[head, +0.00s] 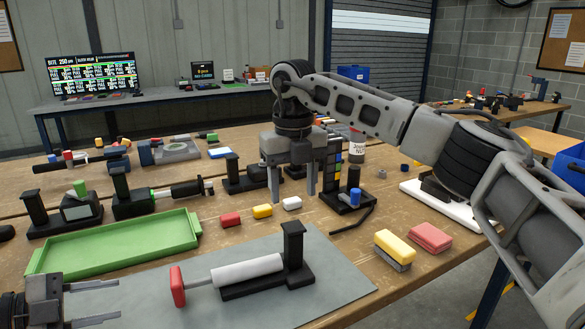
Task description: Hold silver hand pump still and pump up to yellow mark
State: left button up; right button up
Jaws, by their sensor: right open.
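The silver hand pump (246,271) lies horizontally on a grey mat, in a black stand (294,250) with an upright post at its right end. Its red handle (177,286) is at the left end, with a stretch of thin rod showing between handle and barrel. My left gripper (118,300) is open and empty at the bottom left, left of the red handle and apart from it. My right gripper (292,192) points down, open, above the table behind the pump, near a small white block.
A green tray (120,246) lies left of the mat (335,278). A yellow-topped sponge (395,246) and a red block (430,237) lie at the right. Black stands crowd the back left.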

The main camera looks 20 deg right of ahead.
aim_at(293, 225)
notch_tip(293, 225, down, 12)
jog(key=shift+r, duration=0.1)
dwell(0.4)
grip_shut()
jog(key=c, duration=0.8)
grip_release()
jog(key=shift+c, duration=0.2)
